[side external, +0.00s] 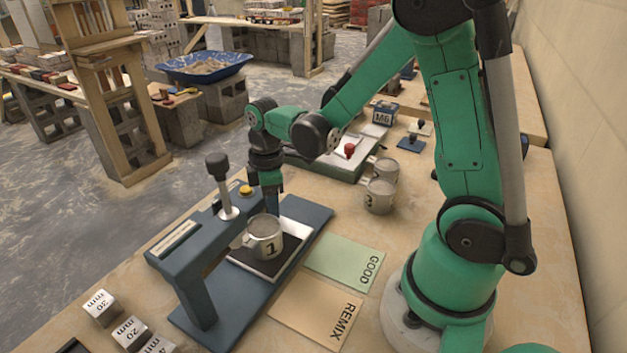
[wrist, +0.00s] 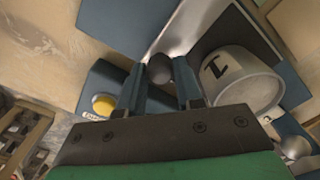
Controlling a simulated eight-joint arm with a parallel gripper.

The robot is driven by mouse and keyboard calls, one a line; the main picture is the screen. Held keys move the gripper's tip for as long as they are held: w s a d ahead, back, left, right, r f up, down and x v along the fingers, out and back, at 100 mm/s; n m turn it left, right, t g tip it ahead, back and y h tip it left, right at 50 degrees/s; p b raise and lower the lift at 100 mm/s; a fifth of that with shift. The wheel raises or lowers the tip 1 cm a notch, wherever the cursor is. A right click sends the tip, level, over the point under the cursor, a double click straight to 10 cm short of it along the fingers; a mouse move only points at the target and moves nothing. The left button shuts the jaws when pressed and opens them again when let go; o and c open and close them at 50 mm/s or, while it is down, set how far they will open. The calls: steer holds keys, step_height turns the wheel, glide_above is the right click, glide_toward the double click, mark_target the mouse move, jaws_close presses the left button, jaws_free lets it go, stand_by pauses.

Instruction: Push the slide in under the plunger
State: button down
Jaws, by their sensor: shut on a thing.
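The slide (side external: 253,266) is a light plate with a black pad, lying on the blue base of the press. Tub 1 (side external: 263,242), a grey mug-like tub, stands on the slide and also shows at right in the wrist view (wrist: 238,85). The plunger (side external: 217,168), with a black knob and pale shaft, stands upright in the blue press arm, left of the tub in the side view. My gripper (side external: 268,190) is low behind the tub. In the wrist view its fingers (wrist: 162,88) are shut on a dark round knob (wrist: 158,67) at the slide's edge. The tub partly hides the slide.
A yellow button (side external: 246,190) sits on the press close to my gripper. Green GOOD (side external: 345,262) and tan REMIX (side external: 315,308) cards lie to the right. Tub 3 (side external: 379,197) and another tub stand behind. Labelled blocks (side external: 130,332) stand front left.

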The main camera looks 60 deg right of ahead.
steer(key=shift+a, duration=1.2)
steer(key=c, duration=0.6)
jaws_free()
steer(key=shift+o, duration=0.2)
steer(key=shift+r, duration=0.1)
steer(key=shift+r, duration=2.75)
